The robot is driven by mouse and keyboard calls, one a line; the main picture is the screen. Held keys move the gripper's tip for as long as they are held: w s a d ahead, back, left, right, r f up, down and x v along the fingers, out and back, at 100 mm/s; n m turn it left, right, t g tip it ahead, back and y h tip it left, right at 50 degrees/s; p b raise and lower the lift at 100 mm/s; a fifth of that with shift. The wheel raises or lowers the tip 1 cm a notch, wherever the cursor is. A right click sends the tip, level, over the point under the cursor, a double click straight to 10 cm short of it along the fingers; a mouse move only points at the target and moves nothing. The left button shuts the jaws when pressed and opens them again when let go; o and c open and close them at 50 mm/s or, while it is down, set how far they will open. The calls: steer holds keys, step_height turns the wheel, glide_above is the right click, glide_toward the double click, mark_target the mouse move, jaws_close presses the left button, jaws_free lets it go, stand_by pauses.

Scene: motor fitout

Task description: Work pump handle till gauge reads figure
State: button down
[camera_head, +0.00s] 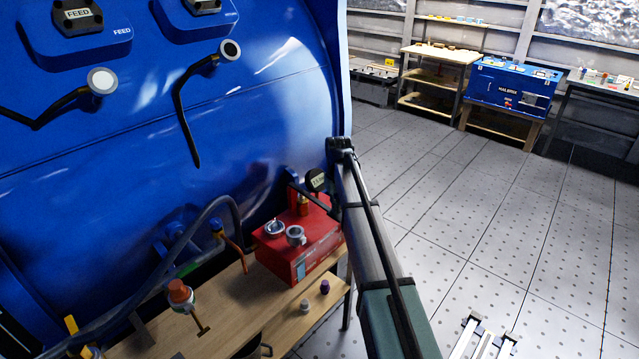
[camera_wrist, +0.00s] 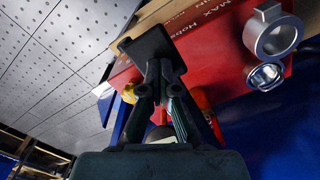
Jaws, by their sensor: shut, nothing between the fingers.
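The red pump unit (camera_head: 295,243) sits on the wooden bench beside the big blue drum. A round dark gauge (camera_head: 316,180) stands above it; its reading is too small to make out. A dark bar (camera_head: 311,199) slants over the unit and may be the pump handle. In the wrist view my gripper (camera_wrist: 160,68) is shut and empty, pointing over the red unit (camera_wrist: 205,48). A dark square piece (camera_wrist: 148,42) shows at its fingertips; I cannot tell whether it is part of the handle, or whether they touch. In the head view my arm hides the gripper.
Two metal cups or ports stand on the unit's top, one a wide ring (camera_wrist: 272,35). The bench (camera_head: 235,305) holds a red-capped fitting (camera_head: 180,292) and small caps. A hose runs along the drum (camera_head: 220,110). The floor (camera_head: 480,190) at right is mostly clear.

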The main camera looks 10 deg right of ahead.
steer(key=shift+w+a+f, duration=0.1)
steer(key=shift+f, duration=0.6)
steer(key=shift+s+d+r+p, duration=0.1)
steer(key=shift+r+p, duration=0.65)
steer(key=shift+r, duration=0.65)
steer(key=shift+s+d+r+p, duration=0.15)
steer(key=shift+r+p, duration=0.55)
steer(key=shift+r, duration=0.75)
steer(key=shift+s+d+r+p, duration=0.1)
steer(key=shift+r+p, duration=0.65)
steer(key=shift+r, duration=0.65)
steer(key=shift+f, duration=0.15)
